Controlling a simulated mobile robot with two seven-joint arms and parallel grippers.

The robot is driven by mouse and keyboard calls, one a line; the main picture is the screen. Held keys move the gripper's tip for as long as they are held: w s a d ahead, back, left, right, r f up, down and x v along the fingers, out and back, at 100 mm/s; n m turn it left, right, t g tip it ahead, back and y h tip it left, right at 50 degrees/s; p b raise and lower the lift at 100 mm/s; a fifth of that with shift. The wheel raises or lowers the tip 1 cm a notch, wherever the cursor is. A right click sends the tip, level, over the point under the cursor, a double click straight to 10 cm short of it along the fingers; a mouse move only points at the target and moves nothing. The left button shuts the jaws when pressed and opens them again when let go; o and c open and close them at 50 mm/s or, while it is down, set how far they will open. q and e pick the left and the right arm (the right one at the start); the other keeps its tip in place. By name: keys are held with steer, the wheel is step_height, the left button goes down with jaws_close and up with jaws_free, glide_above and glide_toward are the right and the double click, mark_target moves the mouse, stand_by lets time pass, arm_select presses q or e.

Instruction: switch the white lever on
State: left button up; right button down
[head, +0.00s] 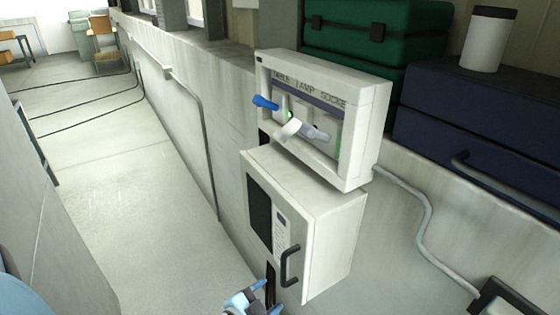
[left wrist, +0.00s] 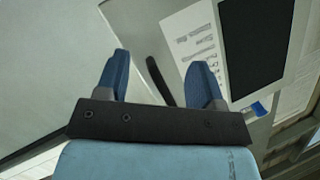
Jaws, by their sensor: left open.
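A pale switch panel (head: 360,115) carries several-word lettering and three levers side by side. The white lever (head: 290,130) is in the middle and sticks out from the panel. A blue lever (head: 265,103) is to its left and a greyish lever (head: 316,134) to its right. A small green light (head: 291,114) shows just above the white lever. My left gripper (head: 268,297) is open, well below the panel, by the lower front of the cabinet. In the left wrist view its blue fingers (left wrist: 158,80) are apart, with a black handle (left wrist: 157,78) showing between them. My right gripper is not in view.
A white cabinet (head: 325,245) with a dark window, keypad and black handle (head: 289,266) stands below the panel. Green (head: 375,35) and dark blue (head: 475,120) cases and a white cup (head: 489,40) are behind and right.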

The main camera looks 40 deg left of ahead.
arm_select(q)
steer(key=w+a+r+m+t+b, duration=0.1)
steer(key=w+a+m+t+b, duration=0.1)
steer(key=w+a+m, duration=0.15)
steer(key=m+t+h+b, duration=0.3)
steer(key=m+h+b, duration=0.4)
steer(key=m, duration=2.2)
glide_toward(276, 139)
steer(key=p+x, duration=0.5)
steer(key=x, duration=0.6)
steer(key=shift+w, duration=0.15)
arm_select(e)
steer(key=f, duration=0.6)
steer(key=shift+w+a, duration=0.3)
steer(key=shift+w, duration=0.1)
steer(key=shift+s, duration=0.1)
